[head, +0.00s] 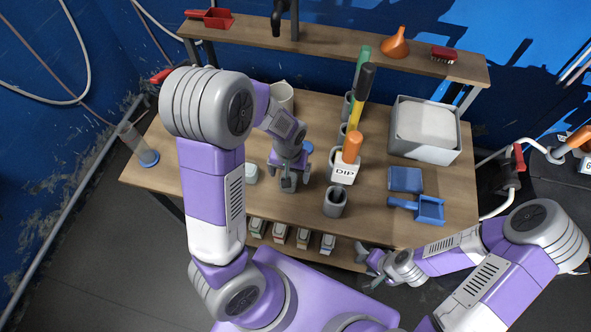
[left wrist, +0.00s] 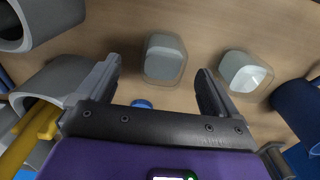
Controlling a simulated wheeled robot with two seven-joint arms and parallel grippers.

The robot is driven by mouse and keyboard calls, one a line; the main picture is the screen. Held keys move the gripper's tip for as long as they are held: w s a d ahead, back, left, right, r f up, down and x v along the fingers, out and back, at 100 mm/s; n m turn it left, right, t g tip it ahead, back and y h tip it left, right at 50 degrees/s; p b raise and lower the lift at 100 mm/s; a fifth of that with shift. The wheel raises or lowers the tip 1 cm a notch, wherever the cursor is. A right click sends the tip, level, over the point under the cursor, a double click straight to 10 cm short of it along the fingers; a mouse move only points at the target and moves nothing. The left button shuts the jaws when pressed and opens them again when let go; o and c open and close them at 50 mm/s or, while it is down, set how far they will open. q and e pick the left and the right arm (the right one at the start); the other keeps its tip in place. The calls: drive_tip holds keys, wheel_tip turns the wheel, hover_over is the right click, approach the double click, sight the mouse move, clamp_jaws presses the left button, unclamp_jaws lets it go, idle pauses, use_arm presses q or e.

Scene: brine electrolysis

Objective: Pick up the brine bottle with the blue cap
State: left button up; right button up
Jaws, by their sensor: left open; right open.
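A round blue cap (head: 308,147) shows just behind my left gripper in the head view; the bottle body below it is hidden. A small blue round piece, likely the same cap, shows at the palm's edge in the left wrist view (left wrist: 142,103). My left gripper (head: 289,183) points down over the table, open. Its fingers (left wrist: 160,85) stand apart with nothing clamped between them. A small translucent container (left wrist: 165,60) lies in view just beyond the fingertips. My right gripper (head: 371,268) is open and empty at the table's front right.
A second translucent container (head: 251,173) stands left of my left gripper. Grey holders (head: 335,201) and a white DIP block (head: 343,171) with an orange handle stand to its right. A grey bin (head: 425,150) and a blue dustpan (head: 430,209) are farther right.

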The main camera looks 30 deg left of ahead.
use_arm(q)
drive_tip(key=f, duration=0.2)
drive_tip(key=f+b, duration=0.1)
drive_tip(key=f, duration=0.2)
drive_tip(key=f+b, duration=0.1)
drive_tip(key=f, duration=0.1)
drive_tip(key=shift+w+a+f, duration=0.15)
drive_tip(key=shift+w+a, duration=0.05)
drive_tip(key=shift+a, duration=0.15)
drive_tip(key=c, duration=1.2)
